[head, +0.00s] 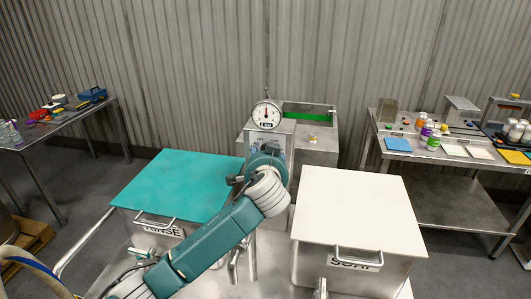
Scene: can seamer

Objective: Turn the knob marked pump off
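The knob marked pump cannot be made out; my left arm covers much of the front of the steel unit (315,155) at the centre back. A round white dial gauge (266,115) with a red needle stands on this unit, above a pale panel. My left arm reaches up from the lower left, and its teal wrist is in front of this panel. My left gripper is mostly hidden at the wrist; a small dark part (236,180) shows at its left side. Whether it touches anything cannot be seen. My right gripper is not in view.
A teal-lidded basin (180,183) marked RINSE is at left, a white-lidded basin (350,205) marked with partly hidden lettering at right. A cluttered table (52,128) stands far left. A steel bench (435,150) with bottles and trays stands at right. Dark floor lies between.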

